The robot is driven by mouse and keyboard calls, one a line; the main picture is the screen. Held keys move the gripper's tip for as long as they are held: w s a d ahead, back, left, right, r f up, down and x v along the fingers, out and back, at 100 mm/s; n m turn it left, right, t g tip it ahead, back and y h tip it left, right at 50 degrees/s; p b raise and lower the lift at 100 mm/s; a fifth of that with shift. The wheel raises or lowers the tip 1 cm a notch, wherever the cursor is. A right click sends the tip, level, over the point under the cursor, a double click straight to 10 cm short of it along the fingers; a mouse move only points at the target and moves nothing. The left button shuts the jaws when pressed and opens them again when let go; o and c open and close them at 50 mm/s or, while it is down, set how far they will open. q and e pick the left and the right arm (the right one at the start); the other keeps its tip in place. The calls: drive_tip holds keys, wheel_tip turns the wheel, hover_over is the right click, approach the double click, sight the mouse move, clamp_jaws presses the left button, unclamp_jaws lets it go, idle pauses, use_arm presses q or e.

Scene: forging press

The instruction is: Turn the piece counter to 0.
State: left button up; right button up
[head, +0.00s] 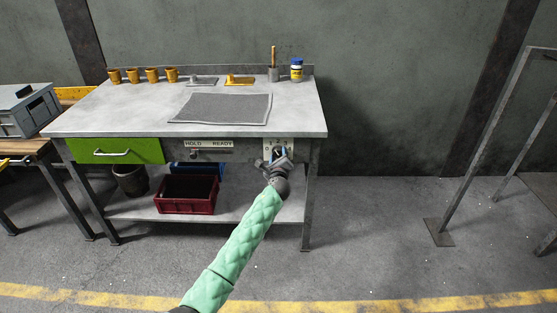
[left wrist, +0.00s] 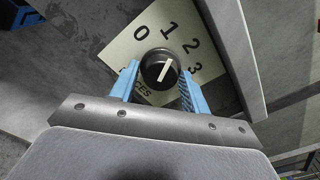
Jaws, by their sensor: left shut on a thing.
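The piece counter is a round black knob (left wrist: 161,69) with a white pointer line, on a pale plate (left wrist: 120,50) marked 0, 1, 2, 3. The lettering below is partly covered. The pointer line aims close to the 1. In the head view the plate (head: 289,143) is on the bench front, right of the HOLD/READY label. My left gripper (left wrist: 160,82) has its blue fingers on either side of the knob, shut on it. In the head view my left gripper (head: 279,156) covers most of the knob. My right gripper is not in view.
The grey workbench (head: 140,110) carries a mat (head: 222,108), several orange cups and a blue-lidded jar (head: 296,69). A green drawer (head: 115,151) is at the left front. A red crate (head: 187,194) sits on the lower shelf.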

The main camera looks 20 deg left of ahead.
use_arm(q)
drive_tip(key=shift+f+n+b, duration=0.15)
drive_tip(key=shift+n+b, duration=0.3)
drive_tip(key=shift+n, duration=1.05)
drive_tip(key=n+b, duration=0.2)
drive_tip(key=n, duration=0.1)
drive_tip(key=shift+n+b, duration=0.6)
drive_tip(key=shift+n, duration=1.4)
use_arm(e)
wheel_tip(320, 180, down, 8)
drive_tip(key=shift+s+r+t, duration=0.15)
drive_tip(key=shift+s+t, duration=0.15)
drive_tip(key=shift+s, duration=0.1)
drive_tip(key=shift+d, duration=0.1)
use_arm(q)
drive_tip(key=o, duration=0.8)
drive_tip(key=shift+r, duration=0.2)
drive_tip(key=shift+s, duration=0.1)
drive_tip(key=shift+v, duration=3.85)
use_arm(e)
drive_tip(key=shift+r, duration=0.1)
